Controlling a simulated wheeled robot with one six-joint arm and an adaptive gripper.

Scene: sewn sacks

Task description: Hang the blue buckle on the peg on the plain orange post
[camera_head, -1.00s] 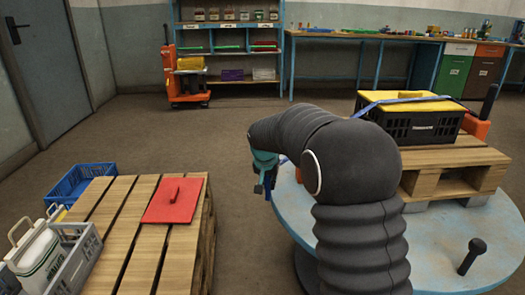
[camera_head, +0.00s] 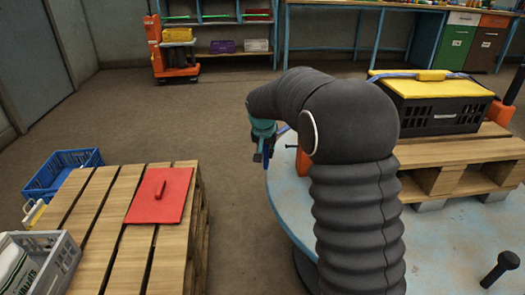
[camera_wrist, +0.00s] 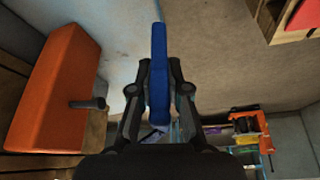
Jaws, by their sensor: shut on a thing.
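My gripper (camera_wrist: 160,78) is shut on the blue buckle (camera_wrist: 159,45), which stands out past the fingertips in the wrist view. In the head view the buckle (camera_head: 258,157) hangs below my teal wrist, partly hidden. An orange post (camera_wrist: 58,85) with a plain face lies left of the gripper in the wrist view. Its dark peg (camera_wrist: 88,104) points toward the gripper, and the buckle is apart from it. In the head view this post (camera_head: 303,161) is mostly behind my arm. A blue strap (camera_head: 398,74) runs over the crate and behind my arm.
The black crate (camera_head: 440,116) with a yellow lid stands on a small pallet at right, beside another orange post (camera_head: 503,112). A black knob (camera_head: 503,265) stands at lower right. A wooden pallet (camera_head: 135,255) with a red lid (camera_head: 158,200) is at left. Floor between is clear.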

